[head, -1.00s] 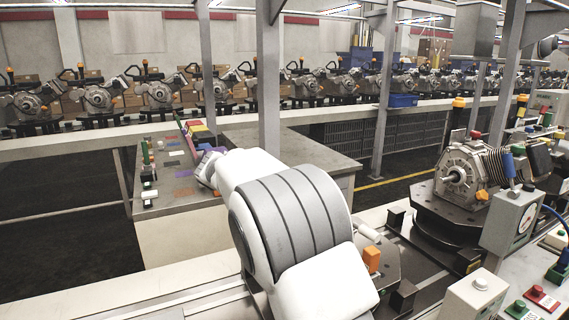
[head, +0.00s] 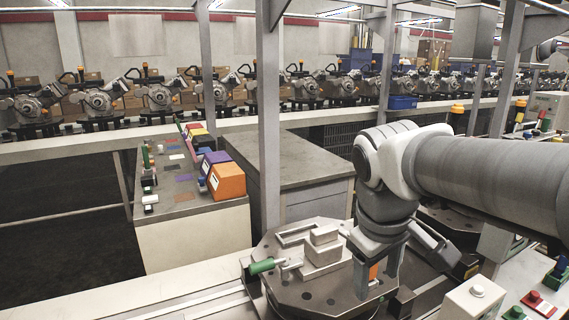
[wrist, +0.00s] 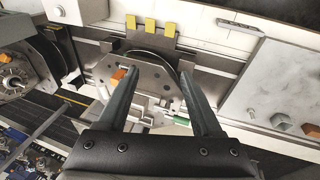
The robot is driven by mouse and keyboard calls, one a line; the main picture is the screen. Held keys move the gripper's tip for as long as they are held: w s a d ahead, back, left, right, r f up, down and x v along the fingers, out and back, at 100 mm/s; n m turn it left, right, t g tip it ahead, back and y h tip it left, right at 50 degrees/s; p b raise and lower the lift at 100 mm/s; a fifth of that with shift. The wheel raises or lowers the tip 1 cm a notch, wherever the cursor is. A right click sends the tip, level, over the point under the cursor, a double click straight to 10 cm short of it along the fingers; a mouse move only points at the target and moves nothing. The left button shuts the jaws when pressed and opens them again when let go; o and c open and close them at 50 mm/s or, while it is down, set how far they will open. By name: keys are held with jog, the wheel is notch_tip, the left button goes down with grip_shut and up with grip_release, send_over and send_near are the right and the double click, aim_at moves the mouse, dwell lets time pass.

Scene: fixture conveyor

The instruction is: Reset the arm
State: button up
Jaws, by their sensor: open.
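My gripper (head: 378,282) is open and points down over the right side of the round fixture plate (head: 310,288) in the head view. In the wrist view its two fingers (wrist: 157,78) are spread apart with nothing between them. The plate carries a light grey block (head: 322,246) and a clamp with a green handle (head: 262,266). The handle also shows in the wrist view (wrist: 197,127). An orange piece (wrist: 118,73) shows beside the left finger there. My arm hides much of the right of the head view.
A grey side table (head: 190,207) at left holds several coloured boxes, with an orange one (head: 228,181) in front. A push-button box (head: 474,301) stands at front right. A metal post (head: 268,130) rises behind the fixture. Engines line the far conveyor (head: 60,148).

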jog(key=s+f+m+t+y+p, duration=0.1)
jog(key=s+f+m+t, duration=0.1)
jog(key=s+m, duration=0.3)
jog(key=s, duration=0.4)
jog(key=shift+s+a+m+t+y, duration=0.15)
jog(key=shift+s+m+t+y, duration=0.15)
jog(key=shift+m, duration=0.1)
